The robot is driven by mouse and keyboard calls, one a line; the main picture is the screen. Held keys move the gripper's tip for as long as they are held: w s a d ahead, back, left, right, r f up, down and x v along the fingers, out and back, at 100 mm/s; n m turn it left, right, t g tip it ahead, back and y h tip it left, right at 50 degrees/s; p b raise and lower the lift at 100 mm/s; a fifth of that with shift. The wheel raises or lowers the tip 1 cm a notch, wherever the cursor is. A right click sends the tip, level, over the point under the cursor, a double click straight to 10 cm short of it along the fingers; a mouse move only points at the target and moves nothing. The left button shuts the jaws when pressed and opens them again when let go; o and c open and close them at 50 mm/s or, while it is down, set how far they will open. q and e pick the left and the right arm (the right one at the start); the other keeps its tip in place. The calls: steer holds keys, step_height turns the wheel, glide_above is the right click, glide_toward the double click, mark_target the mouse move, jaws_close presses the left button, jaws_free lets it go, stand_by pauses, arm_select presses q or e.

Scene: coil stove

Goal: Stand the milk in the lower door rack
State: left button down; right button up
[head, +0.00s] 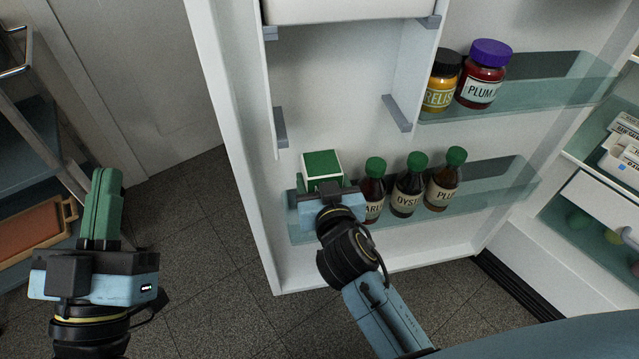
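The milk looks to be the white carton with a green top (322,164), at the left end of the lower door rack (510,190). It seems upright, and its lower part is hidden behind my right gripper. My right gripper (325,197) is right in front of the carton. My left gripper (103,205), with green fingers close together, is empty at the far left, over the floor and away from the fridge door.
Several green-capped bottles (408,185) stand in the lower rack just right of the carton. The upper rack holds a relish jar (440,88) and a plum jar (482,78). Fridge shelves (600,150) are at the right; a metal-framed cart (25,130) is at the left.

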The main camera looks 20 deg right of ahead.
arm_select(q)
steer(key=shift+s+a+r+t, duration=0.1)
steer(key=shift+r+t, duration=0.15)
steer(key=shift+t, duration=0.05)
arm_select(e)
steer(key=shift+w, duration=0.15)
steer(key=shift+f, duration=0.15)
steer(key=o, duration=1.7)
steer(key=shift+f, duration=0.15)
arm_select(q)
steer(key=shift+s, duration=0.1)
steer(key=shift+r, duration=0.1)
